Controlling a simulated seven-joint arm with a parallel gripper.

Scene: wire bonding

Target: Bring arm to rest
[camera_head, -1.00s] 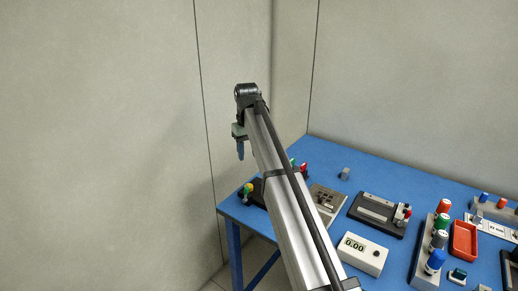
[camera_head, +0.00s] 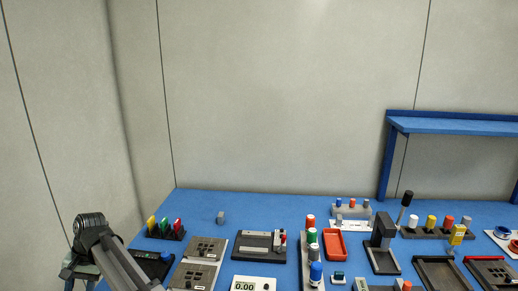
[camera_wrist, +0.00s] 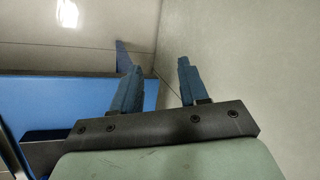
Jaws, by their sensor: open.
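My gripper (camera_wrist: 158,82) shows in the wrist view with its two blue fingers apart and nothing between them. Beyond the fingers are the pale wall and a blue surface at left. In the head view my arm comes in at the lower left, and its dark elbow-like joint is beside the left end of the blue workbench (camera_head: 270,203). My gripper's fingers cannot be made out in the head view.
The workbench bears a rack with yellow, green and red pieces (camera_head: 165,230), a small grey block (camera_head: 220,217), a meter reading 0.00 (camera_head: 254,284), a red tray (camera_head: 334,245) and a row of coloured-cap bottles (camera_head: 312,255). A blue shelf (camera_head: 450,126) stands at back right. The bench's back left is mostly clear.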

